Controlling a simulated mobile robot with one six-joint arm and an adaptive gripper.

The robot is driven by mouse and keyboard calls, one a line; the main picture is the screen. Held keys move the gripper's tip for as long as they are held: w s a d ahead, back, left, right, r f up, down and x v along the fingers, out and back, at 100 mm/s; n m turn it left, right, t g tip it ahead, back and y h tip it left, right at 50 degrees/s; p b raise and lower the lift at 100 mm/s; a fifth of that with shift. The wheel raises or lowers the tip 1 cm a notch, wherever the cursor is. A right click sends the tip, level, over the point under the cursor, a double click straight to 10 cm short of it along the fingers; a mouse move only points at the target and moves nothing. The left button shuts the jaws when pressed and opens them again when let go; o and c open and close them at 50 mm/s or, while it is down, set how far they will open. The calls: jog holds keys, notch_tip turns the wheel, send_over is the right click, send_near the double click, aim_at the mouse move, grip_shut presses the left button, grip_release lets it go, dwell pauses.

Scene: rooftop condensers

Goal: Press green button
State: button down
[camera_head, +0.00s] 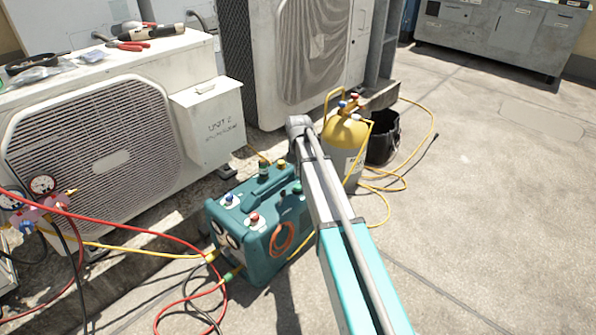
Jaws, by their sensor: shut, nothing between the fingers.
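A teal machine (262,232) stands on the ground left of my arm. On its top are a blue knob (229,198), a red knob (255,217) and a dark green cylindrical fitting (264,171). I cannot make out a clear green button on it; part of its right side is behind my arm. A green hose fitting (233,273) sits at its lower front. My arm reaches from the bottom edge up past the machine's right side to a grey joint. My gripper is not visible; the arm beyond that joint is hidden.
A yellow-topped cylinder (345,133) and black bucket (383,137) stand behind my arm. Red, yellow and black hoses cross the ground. A white condenser (99,155) stands left, with red-handled pliers (131,46) on top. Concrete at right (480,190) is clear.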

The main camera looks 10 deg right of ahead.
aim_at(298, 187)
jog(key=shift+w+f+b, duration=0.1)
jog(key=shift+f+b, duration=2.6)
jog(key=shift+f, duration=0.3)
jog(key=shift+f+b, duration=0.95)
jog(key=shift+b, duration=0.05)
jog(key=shift+r+p, duration=0.25)
jog(key=shift+p, duration=0.05)
notch_tip(298, 187, up, 14)
jog(key=p, duration=1.3)
jog(key=shift+s+f+p, duration=0.15)
jog(key=shift+s+p, duration=0.1)
jog(key=shift+p, duration=0.1)
jog(key=shift+s, duration=0.1)
